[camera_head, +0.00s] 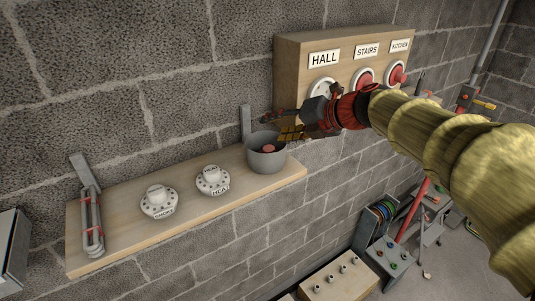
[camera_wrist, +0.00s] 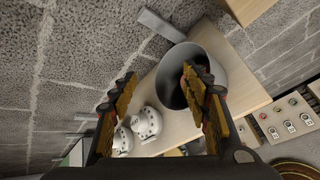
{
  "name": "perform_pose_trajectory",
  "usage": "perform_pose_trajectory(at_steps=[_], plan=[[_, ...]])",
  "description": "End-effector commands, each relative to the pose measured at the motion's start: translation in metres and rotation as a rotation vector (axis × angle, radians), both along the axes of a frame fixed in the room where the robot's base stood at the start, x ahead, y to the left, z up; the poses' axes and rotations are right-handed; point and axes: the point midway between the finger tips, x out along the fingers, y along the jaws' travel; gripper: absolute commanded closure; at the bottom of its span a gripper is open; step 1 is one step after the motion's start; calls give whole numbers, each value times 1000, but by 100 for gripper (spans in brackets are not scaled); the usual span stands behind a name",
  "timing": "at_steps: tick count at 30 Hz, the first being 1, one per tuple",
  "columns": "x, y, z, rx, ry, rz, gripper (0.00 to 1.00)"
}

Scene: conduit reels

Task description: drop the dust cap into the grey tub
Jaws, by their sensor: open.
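The grey tub (camera_head: 266,160) stands upright at the right end of the wooden shelf. A round reddish cap (camera_head: 269,149), which looks like the dust cap, lies inside it. My gripper (camera_head: 291,131) is open above the tub's right rim, with nothing visible between its fingers. In the wrist view my gripper (camera_wrist: 160,85) shows its two fingers spread apart.
A wooden panel (camera_head: 291,58) labelled HALL, STAIRS and KITCHEN is on the wall. HALL shows a white ring, the others red caps.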

Motion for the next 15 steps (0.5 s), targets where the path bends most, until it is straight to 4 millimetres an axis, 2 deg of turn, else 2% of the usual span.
perform_pose_trajectory(at_steps=[7, 15], plan=[[-8, -10, 8, 0, -1, -1, 53], [-38, -46, 35, 1, -2, -5, 53]])
